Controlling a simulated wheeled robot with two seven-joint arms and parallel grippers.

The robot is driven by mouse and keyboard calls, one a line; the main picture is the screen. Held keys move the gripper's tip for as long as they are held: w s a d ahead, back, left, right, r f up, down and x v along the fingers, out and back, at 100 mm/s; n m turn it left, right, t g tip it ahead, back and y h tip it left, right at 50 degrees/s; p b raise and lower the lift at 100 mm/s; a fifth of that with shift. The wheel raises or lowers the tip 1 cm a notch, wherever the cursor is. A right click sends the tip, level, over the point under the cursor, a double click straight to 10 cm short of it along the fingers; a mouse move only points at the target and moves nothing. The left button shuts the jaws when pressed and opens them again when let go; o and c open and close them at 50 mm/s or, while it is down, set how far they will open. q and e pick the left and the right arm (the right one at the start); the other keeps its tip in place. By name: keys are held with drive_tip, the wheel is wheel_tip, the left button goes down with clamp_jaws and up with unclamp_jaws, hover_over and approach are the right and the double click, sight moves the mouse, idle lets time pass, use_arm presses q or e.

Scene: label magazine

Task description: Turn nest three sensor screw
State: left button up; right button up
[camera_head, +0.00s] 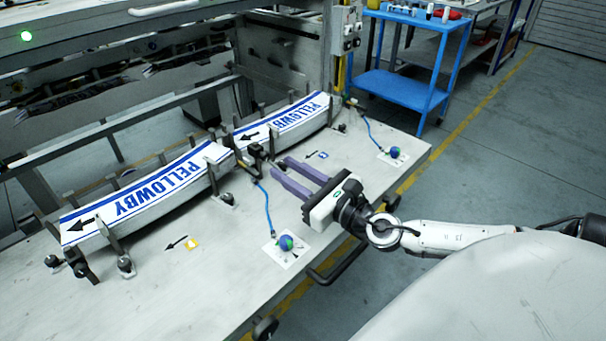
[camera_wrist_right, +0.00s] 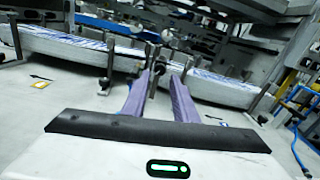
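My right gripper (camera_head: 280,169) has two purple fingers with a gap between them. It is open above the bench, its tips pointing left toward a dark sensor bracket (camera_head: 254,157) between the two label stacks. In the right wrist view the fingertips (camera_wrist_right: 165,76) flank a small metal post with a round top (camera_wrist_right: 167,36); contact cannot be told. A blue cable (camera_head: 267,207) runs from the bracket area to a blue-green knob (camera_head: 285,242) on a white plate. A second such knob (camera_head: 393,152) sits at the right. No nest numbers are readable. My left gripper is not in view.
Two curved PELLOWBY label stacks (camera_head: 160,185) (camera_head: 285,118) lie between upright posts on the grey bench (camera_head: 200,290). A bench handle (camera_head: 337,266) lies below my right gripper. A blue cart (camera_head: 400,85) stands behind. The bench front left is mostly clear.

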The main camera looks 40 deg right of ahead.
drive_tip(key=shift+s+d, duration=0.15)
drive_tip(key=shift+s, duration=2.2)
